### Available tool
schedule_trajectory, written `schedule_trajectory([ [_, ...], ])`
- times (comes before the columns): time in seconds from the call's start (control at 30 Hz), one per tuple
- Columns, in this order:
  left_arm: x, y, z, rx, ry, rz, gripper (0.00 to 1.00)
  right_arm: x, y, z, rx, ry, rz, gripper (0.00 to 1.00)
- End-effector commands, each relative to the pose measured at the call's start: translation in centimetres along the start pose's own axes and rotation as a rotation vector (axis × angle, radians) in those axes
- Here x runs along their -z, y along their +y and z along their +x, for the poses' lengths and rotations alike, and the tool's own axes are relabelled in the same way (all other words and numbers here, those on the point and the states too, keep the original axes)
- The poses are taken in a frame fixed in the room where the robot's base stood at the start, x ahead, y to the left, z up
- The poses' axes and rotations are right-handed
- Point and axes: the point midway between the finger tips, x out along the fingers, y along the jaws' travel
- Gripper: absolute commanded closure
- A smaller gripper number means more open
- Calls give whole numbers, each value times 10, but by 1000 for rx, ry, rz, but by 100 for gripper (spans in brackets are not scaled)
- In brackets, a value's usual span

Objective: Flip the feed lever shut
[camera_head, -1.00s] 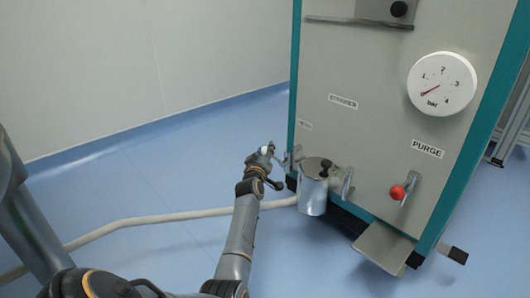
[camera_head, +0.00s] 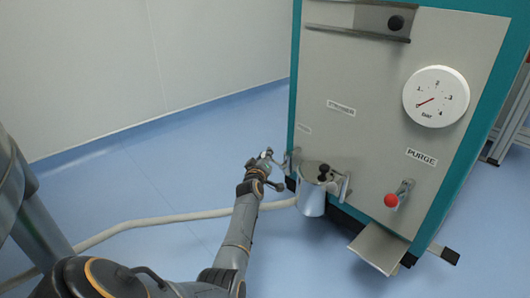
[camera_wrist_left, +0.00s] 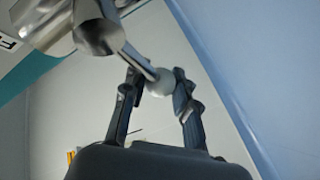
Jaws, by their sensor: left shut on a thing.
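The feed lever (camera_wrist_left: 138,62) is a metal rod with a pale ball knob (camera_wrist_left: 159,82), coming out of a metal fitting in the left wrist view. In the head view it is at the lower left edge of the machine front, small and partly hidden by my gripper. My left gripper (camera_head: 268,155) is shut on the knob; in the left wrist view its two dark fingers (camera_wrist_left: 160,92) stand either side of the ball. Only part of a label, with a letter F, shows in the left wrist view. My right gripper is in no view.
A metal canister (camera_head: 312,196) with a black knob stands just right of my left gripper. The red-knobbed purge lever (camera_head: 391,200) and a gauge (camera_head: 436,97) are on the machine front (camera_head: 350,70). A pale hose (camera_head: 170,218) crosses the open blue floor (camera_head: 150,180).

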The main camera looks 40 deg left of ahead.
Motion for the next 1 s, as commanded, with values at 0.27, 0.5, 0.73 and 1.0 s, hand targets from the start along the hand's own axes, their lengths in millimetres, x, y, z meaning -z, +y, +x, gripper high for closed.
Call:
schedule_trajectory([
  [0.27,-3,-2,-1,3,-5,-2,52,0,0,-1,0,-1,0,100],
  [0.5,-2,-2,0,2,-3,-1,48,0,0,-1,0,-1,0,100],
  [0.73,-2,-1,-7,0,-2,-1,48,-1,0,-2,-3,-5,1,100],
  [1.0,-3,-2,-42,1,-3,-1,48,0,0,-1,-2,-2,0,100],
])
